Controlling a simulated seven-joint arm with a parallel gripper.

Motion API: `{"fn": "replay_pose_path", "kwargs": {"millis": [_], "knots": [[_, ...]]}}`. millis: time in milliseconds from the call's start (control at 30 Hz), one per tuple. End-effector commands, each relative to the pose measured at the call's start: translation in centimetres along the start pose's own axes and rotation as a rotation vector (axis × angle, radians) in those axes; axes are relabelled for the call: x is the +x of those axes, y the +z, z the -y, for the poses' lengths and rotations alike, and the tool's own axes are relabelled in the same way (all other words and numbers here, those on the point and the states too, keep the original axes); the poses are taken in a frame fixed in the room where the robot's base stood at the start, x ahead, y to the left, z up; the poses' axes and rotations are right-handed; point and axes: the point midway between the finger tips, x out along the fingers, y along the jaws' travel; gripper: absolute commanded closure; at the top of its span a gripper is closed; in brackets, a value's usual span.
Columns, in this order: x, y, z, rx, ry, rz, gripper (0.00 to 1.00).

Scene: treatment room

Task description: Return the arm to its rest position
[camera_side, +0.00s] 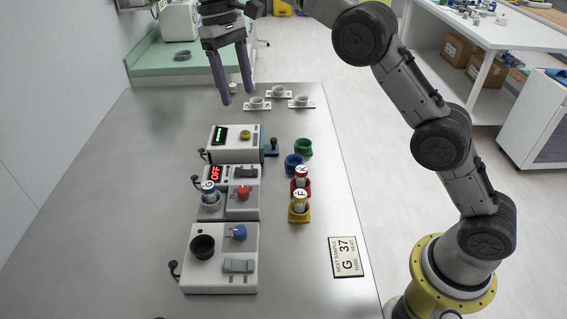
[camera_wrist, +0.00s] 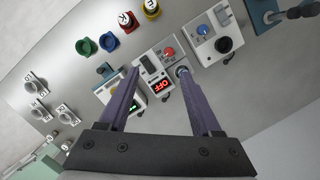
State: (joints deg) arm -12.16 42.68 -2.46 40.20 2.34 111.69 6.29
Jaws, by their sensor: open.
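My gripper (camera_side: 236,94) hangs raised over the far part of the steel table (camera_side: 150,200), its two purple fingers apart with nothing between them. In the wrist view my gripper (camera_wrist: 160,100) is also open, the fingers spread above the devices. My arm reaches up from its yellow base at the right and bends back over the table. No object is touching the fingers in either view.
Several white devices stand mid-table, one (camera_side: 220,258) nearest; another shows OFF (camera_side: 215,173) and holds a blue-capped vial (camera_side: 208,187). Yellow (camera_side: 299,215), red (camera_side: 301,188), blue (camera_side: 293,161) and green (camera_side: 304,147) holders stand right of them. White fixtures (camera_side: 258,103) lie far back. A sign (camera_side: 346,257) lies at front right.

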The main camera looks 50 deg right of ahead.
Motion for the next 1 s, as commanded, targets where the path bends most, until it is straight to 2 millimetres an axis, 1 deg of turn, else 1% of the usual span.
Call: {"fn": "replay_pose_path", "kwargs": {"millis": [33,100,167,200,267,300,367,400,467,500,567,633,767,800,867,900,967,1000], "knots": [[-2.0,1.9,-0.8,0.012,-0.005,-0.032,0.34],[-3.8,4.2,-1.6,0.026,-0.010,-0.067,0.34],[-5.1,6.1,-2.3,0.037,-0.013,-0.099,0.34],[-5.9,7.5,-2.7,0.043,-0.015,-0.122,0.34],[-6.7,9.5,-3.3,0.054,-0.018,-0.154,0.34],[-7.2,10.9,-3.7,0.061,-0.020,-0.178,0.34],[-7.7,12.9,-4.2,0.070,-0.022,-0.211,0.34],[-7.9,14.3,-4.6,0.076,-0.023,-0.234,0.34],[-8.0,16.3,-5.1,0.085,-0.023,-0.268,0.34],[-7.9,17.7,-5.3,0.090,-0.024,-0.291,0.34],[-7.7,19.7,-5.7,0.098,-0.024,-0.327,0.34],[-7.0,21.9,-6.1,0.108,-0.023,-0.366,0.34],[-4.9,25.8,-6.7,0.124,-0.019,-0.442,0.34],[-4.0,26.9,-6.8,0.128,-0.017,-0.465,0.34],[-2.4,28.5,-7.0,0.133,-0.013,-0.499,0.34],[-1.2,29.5,-7.1,0.137,-0.010,-0.522,0.34],[0.7,30.8,-7.3,0.141,-0.004,-0.555,0.34],[2.1,31.5,-7.4,0.142,-0.001,-0.576,0.34]]}}
